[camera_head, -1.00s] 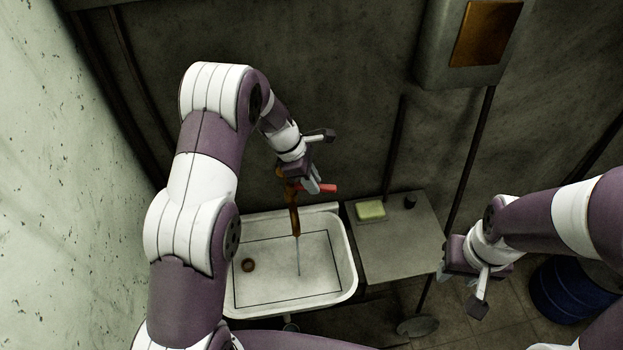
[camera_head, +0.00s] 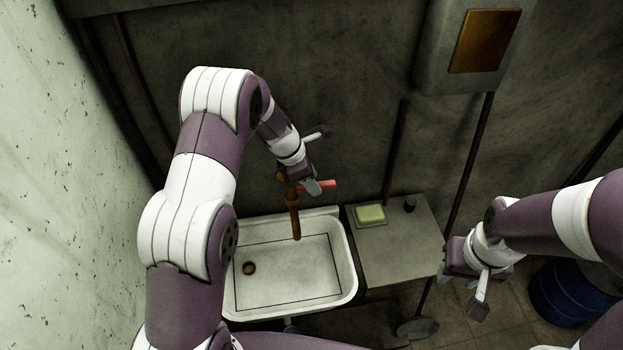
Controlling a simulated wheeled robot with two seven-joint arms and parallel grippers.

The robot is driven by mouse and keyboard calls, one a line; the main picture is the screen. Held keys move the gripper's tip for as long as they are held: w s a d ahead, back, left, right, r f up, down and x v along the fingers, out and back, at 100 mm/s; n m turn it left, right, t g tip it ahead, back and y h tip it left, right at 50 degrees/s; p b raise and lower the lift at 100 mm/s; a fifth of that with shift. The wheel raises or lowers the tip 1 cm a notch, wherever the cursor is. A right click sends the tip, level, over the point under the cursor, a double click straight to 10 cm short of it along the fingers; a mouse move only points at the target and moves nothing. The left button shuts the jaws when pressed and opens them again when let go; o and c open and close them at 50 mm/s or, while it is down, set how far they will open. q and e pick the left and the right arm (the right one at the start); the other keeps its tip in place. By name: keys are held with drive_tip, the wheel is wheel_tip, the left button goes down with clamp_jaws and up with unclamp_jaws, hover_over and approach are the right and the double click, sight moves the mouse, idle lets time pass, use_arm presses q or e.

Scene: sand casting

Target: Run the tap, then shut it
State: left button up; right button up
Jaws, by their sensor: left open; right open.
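A rusty brown tap (camera_head: 294,215) stands over the white sink (camera_head: 345,262) at the wall. No water stream shows below its spout. Its red handle (camera_head: 324,184) points to the right. My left gripper (camera_head: 314,188) is open at the top of the tap, right by the handle; whether it touches the handle I cannot tell. My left gripper hides part of the tap's top. My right gripper (camera_head: 461,281) is open and empty, in the air to the right of the side table.
A grey side table (camera_head: 400,252) stands right of the sink, with a yellow-green soap block (camera_head: 370,214) and a small dark object (camera_head: 410,203) on it. A blue barrel (camera_head: 568,291) stands at lower right. A grey wall box (camera_head: 437,50) hangs above.

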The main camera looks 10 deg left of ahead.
use_arm(q)
drive_tip(key=b+v, duration=0.3)
drive_tip(key=v, duration=0.9)
drive_tip(key=shift+r, duration=0.15)
